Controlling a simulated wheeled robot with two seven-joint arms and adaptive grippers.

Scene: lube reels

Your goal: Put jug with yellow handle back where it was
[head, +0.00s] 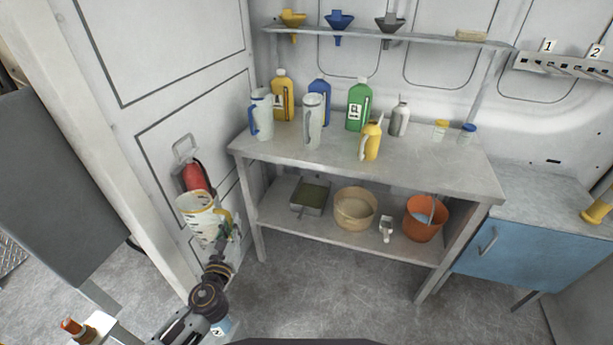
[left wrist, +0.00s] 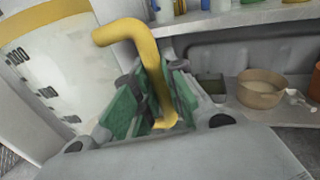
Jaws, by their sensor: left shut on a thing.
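The jug with the yellow handle (head: 201,218) is a white translucent jug with a yellow rim. It is held in the air left of the workbench, in front of the red fire extinguisher. My left gripper (head: 228,232) is shut on its yellow handle. In the left wrist view the yellow handle (left wrist: 150,62) runs between the green finger pads, and the jug's body (left wrist: 55,75) with dark scale marks fills the left side. A jug with a blue handle (head: 262,115) and a jug with a grey handle (head: 313,122) stand on the workbench top (head: 420,172). My right gripper is not in view.
Yellow, blue and green bottles (head: 358,105) stand at the back of the bench, with a yellow oil can (head: 371,140) nearer the front. The lower shelf holds a bowl (head: 355,208) and an orange bucket (head: 424,222). The extinguisher (head: 194,177) hangs behind the jug.

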